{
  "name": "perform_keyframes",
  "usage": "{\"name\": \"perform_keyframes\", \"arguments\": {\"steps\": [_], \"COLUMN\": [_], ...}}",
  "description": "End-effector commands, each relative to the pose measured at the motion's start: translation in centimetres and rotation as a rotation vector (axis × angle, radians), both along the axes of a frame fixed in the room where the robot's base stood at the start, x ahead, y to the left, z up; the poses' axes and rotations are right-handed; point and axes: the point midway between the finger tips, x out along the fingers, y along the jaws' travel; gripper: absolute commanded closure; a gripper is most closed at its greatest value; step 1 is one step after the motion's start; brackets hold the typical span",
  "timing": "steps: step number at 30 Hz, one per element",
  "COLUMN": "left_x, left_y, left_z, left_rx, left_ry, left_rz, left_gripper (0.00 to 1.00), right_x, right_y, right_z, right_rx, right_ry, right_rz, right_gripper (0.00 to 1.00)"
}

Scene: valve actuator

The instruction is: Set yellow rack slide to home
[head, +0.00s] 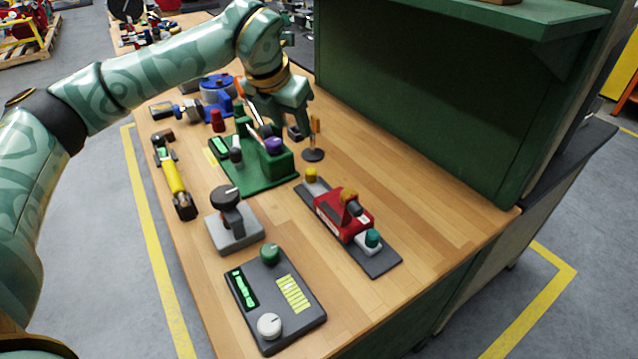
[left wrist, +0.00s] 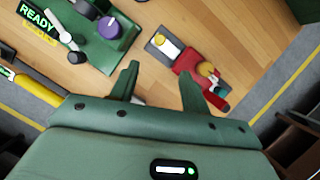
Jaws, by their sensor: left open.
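A long yellow bar with dark ends (head: 174,178), which looks like the yellow rack slide, lies along the left edge of the wooden bench. A small green-lit display sits near its far end. Part of the yellow bar (left wrist: 37,88) shows at the left edge of the left wrist view, partly hidden by my gripper body. My left gripper (head: 287,118) is above the bench, to the right of the bar and by the green fixture. In the left wrist view the fingers (left wrist: 158,76) are apart with nothing between them. My right gripper is not in view.
A green fixture with a purple knob (head: 273,146) stands between bar and gripper. A grey knob box (head: 234,232), a dark control panel (head: 300,318) and a red device (head: 343,215) stand nearer. A green shelf wall (head: 410,100) rises at the back right. Bench surface beside the red device is clear.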

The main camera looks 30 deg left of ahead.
Motion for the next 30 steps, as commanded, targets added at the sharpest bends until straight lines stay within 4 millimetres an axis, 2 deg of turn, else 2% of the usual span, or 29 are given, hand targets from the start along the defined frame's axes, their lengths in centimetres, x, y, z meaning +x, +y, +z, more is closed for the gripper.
{"name": "perform_keyframes", "arguments": {"steps": [5,8,15,21,25,30], "left_x": [0.5,1.1,3.5,5.2,5.8,6.2], "left_y": [-0.1,-0.1,-0.3,-0.5,-0.5,-0.5], "left_z": [-1.5,-3.2,-9.2,-13.2,-14.7,-15.4], "left_rx": [-0.001,-0.001,-0.001,-0.001,-0.001,-0.001], "left_ry": [0.004,0.004,0.007,0.005,0.003,0.001], "left_rz": [0.001,0.000,0.001,0.001,0.001,0.000], "left_gripper": [0.53,0.53,0.53,0.53,0.53,0.53], "right_x": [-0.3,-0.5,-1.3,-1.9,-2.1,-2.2], "right_y": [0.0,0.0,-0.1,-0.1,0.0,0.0], "right_z": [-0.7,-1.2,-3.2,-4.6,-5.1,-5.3], "right_rx": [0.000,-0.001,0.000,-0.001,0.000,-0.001], "right_ry": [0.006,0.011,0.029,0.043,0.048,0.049], "right_rz": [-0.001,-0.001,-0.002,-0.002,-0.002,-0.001], "right_gripper": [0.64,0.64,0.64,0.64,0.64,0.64]}}
